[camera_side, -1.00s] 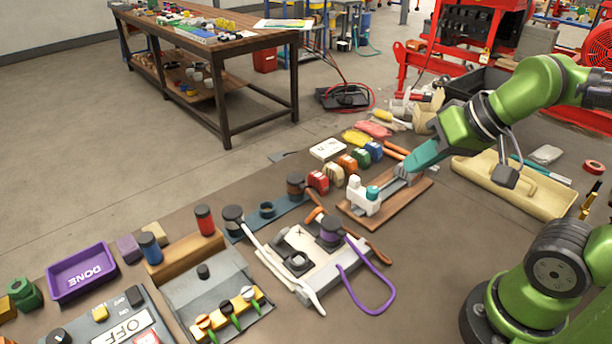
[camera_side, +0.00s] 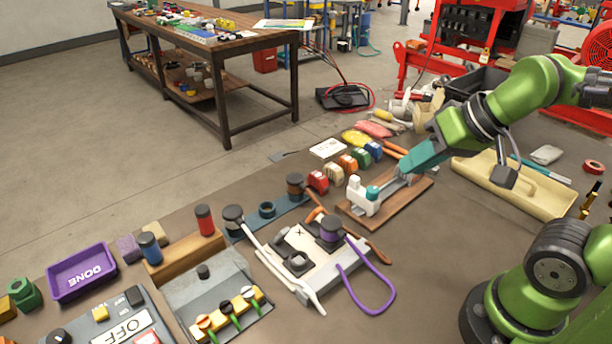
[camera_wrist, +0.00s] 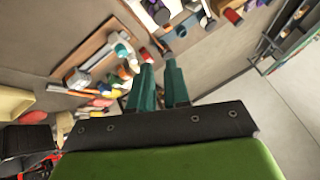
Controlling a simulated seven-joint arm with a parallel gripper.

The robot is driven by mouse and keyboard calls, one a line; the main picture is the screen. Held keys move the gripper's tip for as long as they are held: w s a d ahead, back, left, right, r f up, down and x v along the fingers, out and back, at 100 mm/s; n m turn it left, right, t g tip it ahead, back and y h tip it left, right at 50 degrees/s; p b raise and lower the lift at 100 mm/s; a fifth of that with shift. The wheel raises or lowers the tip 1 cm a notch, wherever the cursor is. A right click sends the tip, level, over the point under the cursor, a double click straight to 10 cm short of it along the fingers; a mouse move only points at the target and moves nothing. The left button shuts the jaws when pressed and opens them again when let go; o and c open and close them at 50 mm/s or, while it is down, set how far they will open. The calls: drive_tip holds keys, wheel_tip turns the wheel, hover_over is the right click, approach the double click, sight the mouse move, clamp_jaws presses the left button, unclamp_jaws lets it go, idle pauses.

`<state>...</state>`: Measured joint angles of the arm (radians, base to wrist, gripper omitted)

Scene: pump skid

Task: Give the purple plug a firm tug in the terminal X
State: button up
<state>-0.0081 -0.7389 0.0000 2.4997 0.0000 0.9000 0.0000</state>
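The purple plug (camera_side: 331,231) has a dark cap and stands upright at the right side of a white terminal plate (camera_side: 318,272). A purple cable (camera_side: 388,292) loops from it to the right. A small black X (camera_side: 299,232) is marked on the plate, left of the plug; I cannot tell how deep the plug sits. The plug's purple also shows at the top of the wrist view (camera_wrist: 161,15). My gripper (camera_side: 403,169), with teal fingers, is above the wooden board, away from the plug. In the wrist view its two fingers (camera_wrist: 159,62) are apart with nothing between them.
A wooden board (camera_side: 412,205) with a white and teal fitting (camera_side: 361,196) lies between my gripper and the terminal plate. A dark socket (camera_side: 297,262) and a white cable (camera_side: 285,278) are on the plate's left. Several coloured blocks stand behind. Bare table lies right of the purple cable.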

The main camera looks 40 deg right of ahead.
sight(332, 222)
drive_tip(key=o, duration=0.9)
drive_tip(key=w+a+g, duration=0.1)
drive_tip(key=w, duration=0.1)
drive_tip(key=w+a+f+n+g, duration=0.1)
drive_tip(key=w, duration=0.1)
drive_tip(key=w+a+f+n+g, duration=0.1)
drive_tip(key=w, duration=0.1)
drive_tip(key=shift+f+g, duration=0.2)
drive_tip(key=shift+g, duration=0.1)
drive_tip(key=shift+o, duration=0.8)
drive_tip(key=w+a+f+n+g+h, duration=0.1)
drive_tip(key=w+a+n+g+h, duration=0.1)
drive_tip(key=w, duration=0.5)
drive_tip(key=shift+a+f+n+g, duration=0.4)
drive_tip(key=shift+n+g, duration=0.3)
drive_tip(key=shift+n, duration=0.3)
wheel_tip(332, 222, down, 16)
drive_tip(key=shift+s+d+f, duration=0.1)
drive_tip(key=shift+d+f, duration=0.05)
drive_tip(key=shift+f, duration=0.05)
drive_tip(key=c, duration=1.2)
drive_tip(key=shift+o, duration=0.2)
